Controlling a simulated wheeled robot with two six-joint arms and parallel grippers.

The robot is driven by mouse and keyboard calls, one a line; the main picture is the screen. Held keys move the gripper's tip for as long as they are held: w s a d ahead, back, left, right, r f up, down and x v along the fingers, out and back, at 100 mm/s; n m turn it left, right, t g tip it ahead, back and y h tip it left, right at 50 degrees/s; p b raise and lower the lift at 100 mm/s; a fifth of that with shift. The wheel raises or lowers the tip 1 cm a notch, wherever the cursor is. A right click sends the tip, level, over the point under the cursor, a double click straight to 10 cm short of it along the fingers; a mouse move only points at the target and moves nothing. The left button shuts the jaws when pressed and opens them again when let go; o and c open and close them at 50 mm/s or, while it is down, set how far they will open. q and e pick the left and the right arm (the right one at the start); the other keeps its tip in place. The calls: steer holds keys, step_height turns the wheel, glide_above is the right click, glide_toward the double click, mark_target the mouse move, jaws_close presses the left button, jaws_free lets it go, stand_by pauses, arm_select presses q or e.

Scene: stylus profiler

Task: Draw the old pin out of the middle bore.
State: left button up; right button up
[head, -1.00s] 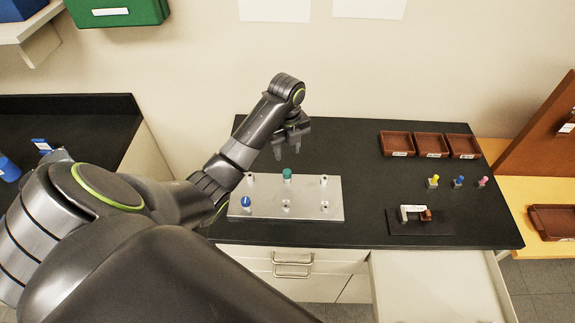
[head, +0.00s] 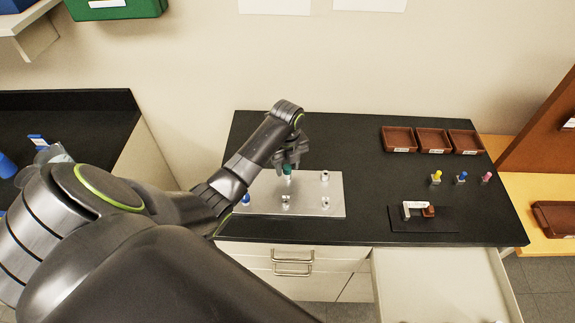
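A silver plate (head: 316,200) on the black bench carries two rows of short collars. A green-headed pin (head: 287,170) stands upright in the back row's middle collar. My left gripper (head: 288,167) is over it, pointing down, with its fingers at the green head. I cannot tell whether the fingers are closed on it. The front middle collar (head: 285,200) shows no coloured head. My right gripper is not in view.
Three brown trays (head: 432,142) stand at the back right. Yellow (head: 436,177), blue (head: 461,177) and pink (head: 486,177) pins stand in front of them. A white and brown device (head: 417,210) sits on a dark mat. An open drawer (head: 435,285) juts out below the bench.

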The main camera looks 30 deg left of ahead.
arm_select(q)
steer(key=shift+p, duration=0.4)
stand_by(0.5)
jaws_close()
